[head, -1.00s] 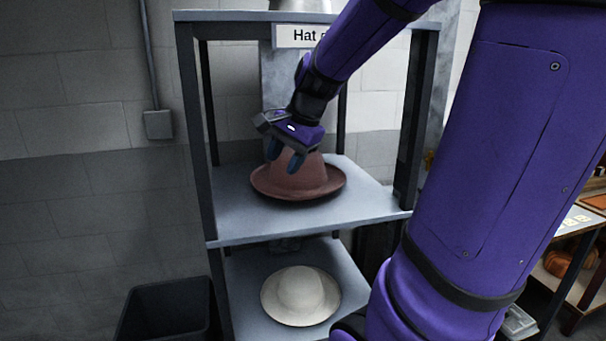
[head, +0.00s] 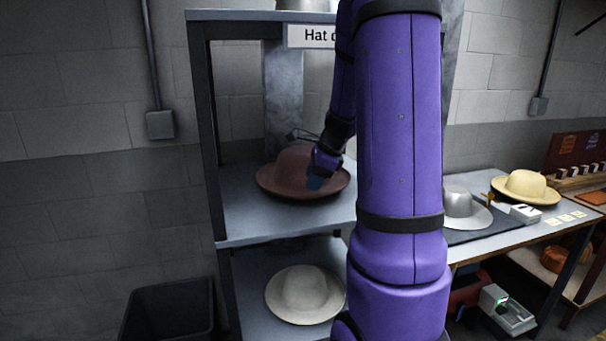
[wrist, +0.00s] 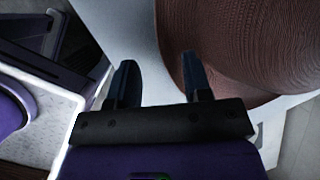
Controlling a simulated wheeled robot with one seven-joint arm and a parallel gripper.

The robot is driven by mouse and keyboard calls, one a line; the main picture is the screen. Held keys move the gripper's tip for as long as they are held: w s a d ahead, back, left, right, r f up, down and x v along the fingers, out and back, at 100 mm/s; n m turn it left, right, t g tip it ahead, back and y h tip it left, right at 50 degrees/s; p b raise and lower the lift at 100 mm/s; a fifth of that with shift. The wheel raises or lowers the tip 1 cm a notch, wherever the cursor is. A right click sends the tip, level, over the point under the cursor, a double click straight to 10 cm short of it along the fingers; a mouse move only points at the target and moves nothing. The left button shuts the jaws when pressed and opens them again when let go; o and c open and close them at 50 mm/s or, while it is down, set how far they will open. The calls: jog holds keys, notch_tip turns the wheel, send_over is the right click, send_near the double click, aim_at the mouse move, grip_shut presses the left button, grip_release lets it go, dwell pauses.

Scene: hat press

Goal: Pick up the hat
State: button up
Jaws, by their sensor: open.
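A reddish-brown hat (head: 285,170) sits upright, crown up, on the upper shelf of a metal rack. My gripper (head: 318,183) is at the right part of this hat, in front of its crown and brim. In the wrist view my gripper (wrist: 158,75) is open, with two dark fingers apart and nothing held. The brown hat (wrist: 255,50) fills the upper right there. The right finger overlaps its edge, and the left finger lies over the pale shelf. I cannot tell whether the brim is between the fingers in height.
A cream hat (head: 303,293) lies on the lower shelf (head: 262,262). A dark bin (head: 168,312) stands at left. At right, a table holds a grey hat (head: 462,208) and a yellow hat (head: 525,186). The rack's post (head: 206,130) stands left of the brown hat.

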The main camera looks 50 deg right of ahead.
aim_at(304, 193)
jog(key=shift+w+x, duration=0.25)
jog(key=shift+x, duration=2.45)
jog(key=shift+a+r, duration=0.15)
jog(key=shift+a, duration=0.05)
